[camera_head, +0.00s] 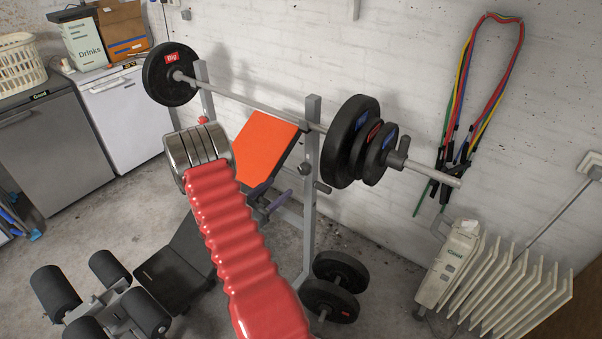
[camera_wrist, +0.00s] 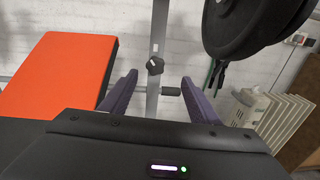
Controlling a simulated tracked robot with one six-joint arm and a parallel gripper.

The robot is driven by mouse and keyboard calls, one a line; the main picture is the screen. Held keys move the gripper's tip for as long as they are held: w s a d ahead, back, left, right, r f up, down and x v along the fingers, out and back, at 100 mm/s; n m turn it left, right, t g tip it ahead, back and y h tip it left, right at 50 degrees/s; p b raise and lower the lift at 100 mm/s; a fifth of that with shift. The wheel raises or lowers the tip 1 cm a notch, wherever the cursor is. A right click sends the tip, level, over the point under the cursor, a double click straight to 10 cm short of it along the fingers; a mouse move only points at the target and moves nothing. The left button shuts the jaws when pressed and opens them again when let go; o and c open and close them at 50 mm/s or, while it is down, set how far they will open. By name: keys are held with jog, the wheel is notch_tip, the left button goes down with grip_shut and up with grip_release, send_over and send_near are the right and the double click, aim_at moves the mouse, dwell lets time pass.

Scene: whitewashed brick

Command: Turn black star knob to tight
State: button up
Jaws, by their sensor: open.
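The black star knob (camera_wrist: 155,65) sits on the grey upright post (camera_wrist: 158,40) of the weight bench, in the upper middle of the wrist view. It also shows small and dark on the right post in the head view (camera_head: 305,168). My gripper (camera_wrist: 160,77) is open and empty, its two purple fingers pointing at the post. In the wrist view the knob appears between and slightly above the fingertips, apart from them. In the head view my gripper (camera_head: 282,187) is to the left of the post, partly behind my red arm. Any tightness marking is too small to see.
A black peg (camera_wrist: 171,91) sticks out just below the knob. The orange bench pad (camera_wrist: 62,75) is left of it. Black weight plates (camera_head: 352,140) hang on the barbell at upper right. More plates (camera_head: 330,300) are low by the post, and a white radiator (camera_head: 500,280) stands right.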

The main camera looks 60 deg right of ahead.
aim_at(302, 171)
jog(key=shift+d+f+n+t, duration=0.2)
jog(key=shift+f+n+t, duration=0.1)
jog(key=shift+f, duration=0.35)
jog(key=shift+d+f+n+t, duration=0.2)
jog(key=shift+f+n, duration=0.1)
jog(key=shift+f, duration=0.3)
jog(key=d, duration=0.4)
jog(key=s+d, duration=0.1)
jog(key=d, duration=0.4)
jog(key=s+d, duration=0.1)
jog(key=d, duration=0.3)
jog(key=shift+d, duration=0.35)
jog(key=shift+c, duration=0.5)
